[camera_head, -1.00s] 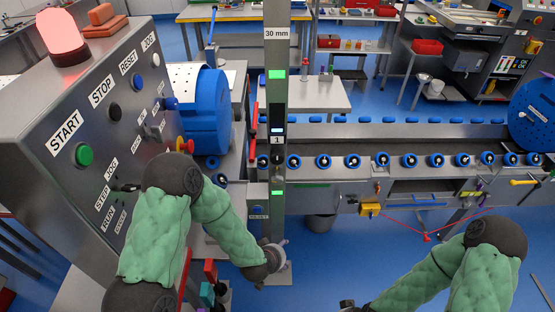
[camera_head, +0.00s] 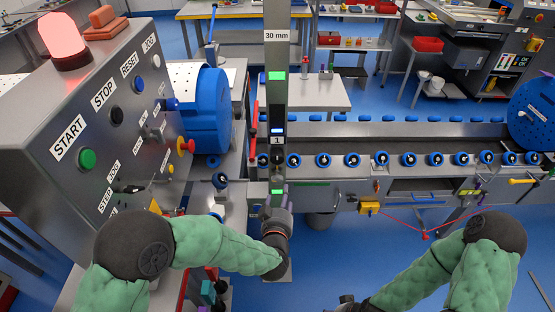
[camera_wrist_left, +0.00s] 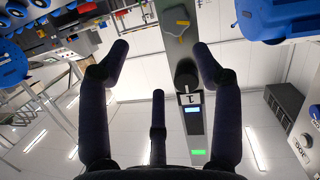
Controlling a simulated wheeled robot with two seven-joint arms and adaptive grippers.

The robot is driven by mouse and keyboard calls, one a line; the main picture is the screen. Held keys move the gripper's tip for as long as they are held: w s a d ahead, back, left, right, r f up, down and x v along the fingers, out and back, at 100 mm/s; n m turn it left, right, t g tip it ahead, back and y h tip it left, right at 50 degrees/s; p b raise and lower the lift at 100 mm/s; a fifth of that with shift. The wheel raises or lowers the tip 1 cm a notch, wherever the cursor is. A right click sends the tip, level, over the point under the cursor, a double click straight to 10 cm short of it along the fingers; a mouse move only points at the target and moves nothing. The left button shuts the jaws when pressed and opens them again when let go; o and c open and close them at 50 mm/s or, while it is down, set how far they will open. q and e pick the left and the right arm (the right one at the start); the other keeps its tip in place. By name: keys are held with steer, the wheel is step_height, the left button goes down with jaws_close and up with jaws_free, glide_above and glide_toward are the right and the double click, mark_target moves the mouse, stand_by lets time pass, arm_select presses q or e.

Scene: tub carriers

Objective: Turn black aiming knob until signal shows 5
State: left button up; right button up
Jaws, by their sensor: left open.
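The black aiming knob (camera_head: 277,160) is on the front of the grey upright post (camera_head: 276,100), below a white plate reading 1 (camera_head: 277,140) and a small lit display (camera_head: 277,131) whose content I cannot read. In the left wrist view, the picture is turned over and the knob (camera_wrist_left: 186,75) lies ahead between the spread fingers, nearer the right one. My left gripper (camera_wrist_left: 161,60) is open and empty, apart from the knob. In the head view my left gripper (camera_head: 284,202) is in front of the post, below the knob. My right gripper (camera_head: 346,301) barely shows at the bottom edge.
A slanted control panel (camera_head: 120,145) with buttons and a red lamp stands at left. A blue drum (camera_head: 208,110) is beside it. A roller conveyor (camera_head: 400,139) runs right from the post. The floor in front of the conveyor is open.

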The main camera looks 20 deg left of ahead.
mark_target(277, 161)
arm_select(q)
step_height(277, 161, up, 7)
steer(key=n+t+y, duration=0.2)
steer(key=y, duration=0.1)
steer(key=x, duration=0.3)
steer(key=b+x, duration=0.1)
steer(key=x, duration=0.2)
steer(key=b+x, duration=0.1)
steer(key=x, duration=0.3)
steer(key=shift+a+f, duration=0.15)
steer(key=shift+a, duration=0.2)
steer(key=c, duration=1.1)
